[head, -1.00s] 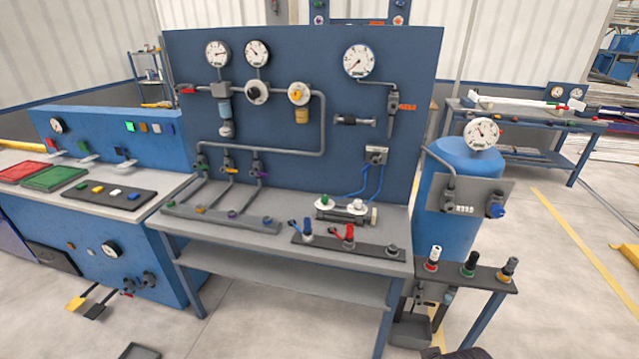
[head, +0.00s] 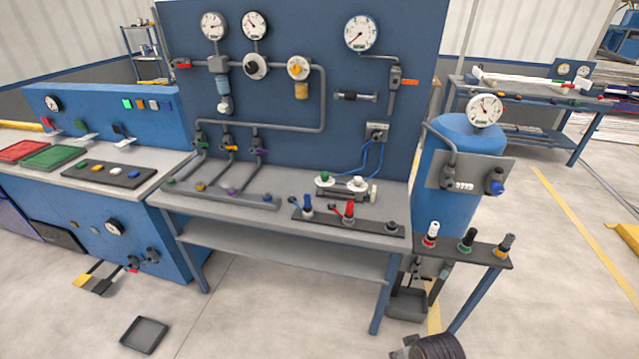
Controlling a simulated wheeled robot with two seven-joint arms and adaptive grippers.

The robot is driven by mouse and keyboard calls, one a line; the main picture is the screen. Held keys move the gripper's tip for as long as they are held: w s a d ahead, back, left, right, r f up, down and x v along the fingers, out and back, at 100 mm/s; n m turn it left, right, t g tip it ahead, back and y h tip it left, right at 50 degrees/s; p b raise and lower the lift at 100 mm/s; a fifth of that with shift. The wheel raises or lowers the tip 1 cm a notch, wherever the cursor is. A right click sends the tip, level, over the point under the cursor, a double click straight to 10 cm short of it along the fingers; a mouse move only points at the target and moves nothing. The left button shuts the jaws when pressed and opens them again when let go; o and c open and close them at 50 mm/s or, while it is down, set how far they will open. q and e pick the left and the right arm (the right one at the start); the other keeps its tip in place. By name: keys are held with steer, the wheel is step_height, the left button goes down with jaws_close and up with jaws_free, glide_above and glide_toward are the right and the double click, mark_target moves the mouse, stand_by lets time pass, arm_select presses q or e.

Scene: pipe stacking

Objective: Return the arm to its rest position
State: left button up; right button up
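Neither of my grippers shows in the head view, and no arm of mine can be made out with certainty. A dark ribbed thing (head: 437,346) is cut off by the bottom edge; I cannot tell what it is. The workbench (head: 240,238) stands in the middle, with a tall blue panel (head: 300,130) carrying gauges, valves and grey piping. On the bench are a manifold with coloured fittings (head: 232,193) and a dark strip with blue and red fittings (head: 340,218).
A blue tank (head: 450,205) and a small stand with several fittings (head: 470,252) are at the right. A side bench with red and green trays (head: 52,156) is at the left. A dark tray (head: 145,335) lies on the floor. The front floor (head: 270,320) is mostly clear.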

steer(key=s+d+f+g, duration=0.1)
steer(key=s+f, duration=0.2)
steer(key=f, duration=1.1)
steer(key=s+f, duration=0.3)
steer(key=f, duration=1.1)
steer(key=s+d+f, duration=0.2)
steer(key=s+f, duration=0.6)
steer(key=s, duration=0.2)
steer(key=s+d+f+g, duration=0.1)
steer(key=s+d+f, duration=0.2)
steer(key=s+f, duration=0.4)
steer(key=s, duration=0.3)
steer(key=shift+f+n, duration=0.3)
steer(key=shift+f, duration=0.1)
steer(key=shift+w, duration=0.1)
